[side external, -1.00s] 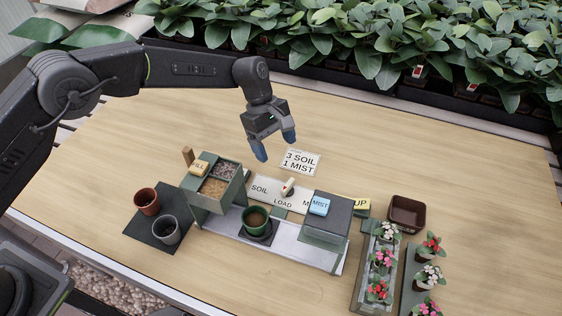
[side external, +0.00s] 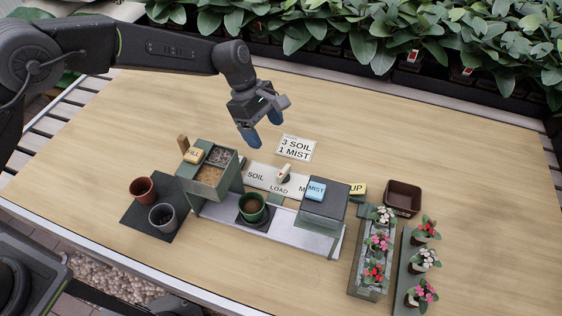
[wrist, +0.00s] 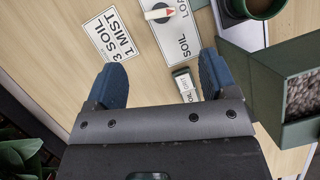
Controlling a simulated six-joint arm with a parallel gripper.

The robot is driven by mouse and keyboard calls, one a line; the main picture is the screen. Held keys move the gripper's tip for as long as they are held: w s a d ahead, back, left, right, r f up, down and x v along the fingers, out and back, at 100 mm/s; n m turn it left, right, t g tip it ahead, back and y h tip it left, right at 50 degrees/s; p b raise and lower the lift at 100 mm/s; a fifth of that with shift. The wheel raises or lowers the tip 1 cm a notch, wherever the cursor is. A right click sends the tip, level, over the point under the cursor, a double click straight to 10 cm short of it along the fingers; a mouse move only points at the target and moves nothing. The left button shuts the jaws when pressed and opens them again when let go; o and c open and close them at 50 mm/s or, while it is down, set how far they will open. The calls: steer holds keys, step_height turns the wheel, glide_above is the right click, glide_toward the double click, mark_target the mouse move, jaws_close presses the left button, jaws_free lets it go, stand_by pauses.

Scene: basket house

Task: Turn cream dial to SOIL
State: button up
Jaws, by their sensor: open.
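The cream dial (side external: 284,174), with a small red mark, sits on a white plate (side external: 260,179) between the words SOIL and MIST, above LOAD. Its bar leans up and right in the side view, and I cannot tell which label it points to. In the wrist view the dial (wrist: 158,12) is at the top edge, partly cut off. The word SOIL (wrist: 183,47) shows on the plate. My gripper (side external: 263,128) is open and empty, with blue fingers, above the table behind the plate and apart from the dial.
A green bin with soil and gravel (side external: 210,172) stands left of the plate and a grey box with a blue MIST button (side external: 316,190) right. A green pot (side external: 252,207) stands in front. A 3 SOIL 1 MIST card (side external: 296,148) lies behind. Flowers stand right.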

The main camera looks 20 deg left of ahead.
mark_target(283, 169)
steer(key=x, duration=1.3)
steer(key=shift+d, duration=0.1)
steer(key=shift+c, duration=0.4)
steer(key=c, duration=0.9)
steer(key=shift+o, duration=0.2)
steer(key=shift+m, duration=0.4)
steer(key=m, duration=0.1)
steer(key=m+g, duration=0.1)
steer(key=m, duration=0.1)
steer(key=shift+w+m+g+y, duration=0.1)
steer(key=shift+m+g+y, duration=0.7)
steer(key=shift+m+y, duration=0.2)
steer(key=shift+m, duration=1.5)
steer(key=o, duration=0.9)
